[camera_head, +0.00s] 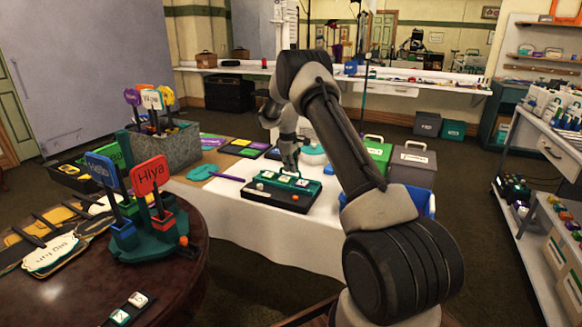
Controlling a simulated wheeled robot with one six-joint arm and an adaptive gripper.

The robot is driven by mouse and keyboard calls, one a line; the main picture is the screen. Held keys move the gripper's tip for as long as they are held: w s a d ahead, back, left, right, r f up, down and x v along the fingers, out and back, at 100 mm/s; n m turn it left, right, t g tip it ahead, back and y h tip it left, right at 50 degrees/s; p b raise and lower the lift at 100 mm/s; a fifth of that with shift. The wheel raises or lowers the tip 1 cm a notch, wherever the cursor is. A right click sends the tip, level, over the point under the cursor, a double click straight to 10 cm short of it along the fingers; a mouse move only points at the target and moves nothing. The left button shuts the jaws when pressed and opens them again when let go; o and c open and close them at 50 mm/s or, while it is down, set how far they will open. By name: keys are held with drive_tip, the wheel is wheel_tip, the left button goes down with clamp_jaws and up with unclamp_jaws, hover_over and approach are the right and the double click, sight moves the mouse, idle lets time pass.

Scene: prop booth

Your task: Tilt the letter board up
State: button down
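The letter board (262,194), a dark base with a teal strip and several white tiles, lies on the white-covered table (255,228), to the left of my forearm. The teal strip looks low and nearly flat. Nothing held is visible.
A grey bin (165,152) with prop signs stands left on the table. A teal handled tool (208,173) lies left of the board. Green (378,153) and grey (412,165) boxes stand right, behind my arm. A round wooden table (185,285) with sign holders is at front left.

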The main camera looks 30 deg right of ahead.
drive_tip(key=shift+r, duration=0.15)
drive_tip(key=shift+s+a+r, duration=0.5)
drive_tip(key=shift+a+r, duration=0.1)
drive_tip(key=shift+s+a+r, duration=0.35)
drive_tip(key=shift+s+a, duration=0.2)
drive_tip(key=shift+a, duration=0.15)
drive_tip(key=shift+s+a+r, duration=0.3)
drive_tip(key=shift+s+a, duration=0.25)
drive_tip(key=shift+a, duration=0.1)
drive_tip(key=shift+s+a, duration=0.1)
drive_tip(key=c, duration=1.5)
unclamp_jaws()
drive_tip(key=shift+a, duration=0.1)
drive_tip(key=shift+r, duration=0.15)
drive_tip(key=shift+r, duration=0.3)
drive_tip(key=r, duration=0.3)
drive_tip(key=a+r, duration=0.1)
drive_tip(key=r, duration=0.3)
drive_tip(key=s+r, duration=0.1)
drive_tip(key=r, duration=0.3)
drive_tip(key=shift+a+r, duration=0.2)
drive_tip(key=shift+r, duration=0.05)
